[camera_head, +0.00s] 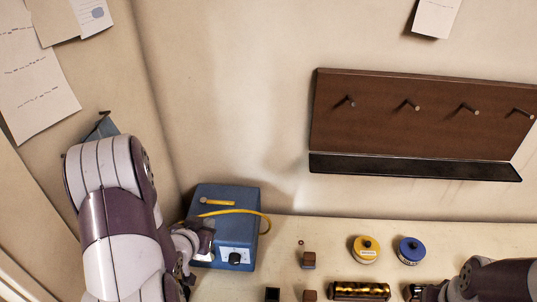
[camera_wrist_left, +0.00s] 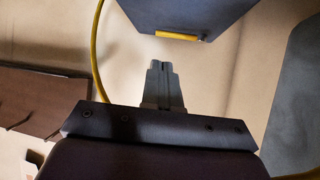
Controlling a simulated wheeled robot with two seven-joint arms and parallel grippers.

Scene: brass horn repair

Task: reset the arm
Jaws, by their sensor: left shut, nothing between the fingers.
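My left gripper (camera_wrist_left: 160,68) is shut and empty in the left wrist view, its two fingertips together. In the head view my left arm comes in from the left, and its wrist end stands in front of the left part of a blue box; the fingertips cannot be made out there. The blue box (camera_head: 238,225) has a dial and a yellow cable (camera_head: 235,211). In the left wrist view the box (camera_wrist_left: 188,14) is beyond the fingertips, apart from them in the picture. My right arm shows at the lower right of the head view; its jaws are too small and dark to judge.
The bench (camera_head: 330,240) holds a yellow tin (camera_head: 366,254), a blue tin (camera_head: 411,255), small brown blocks (camera_head: 308,260) and a dark tray with brass-coloured pieces (camera_head: 360,291). A brown peg board (camera_head: 420,125) hangs on the back wall above a black ledge (camera_head: 410,167).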

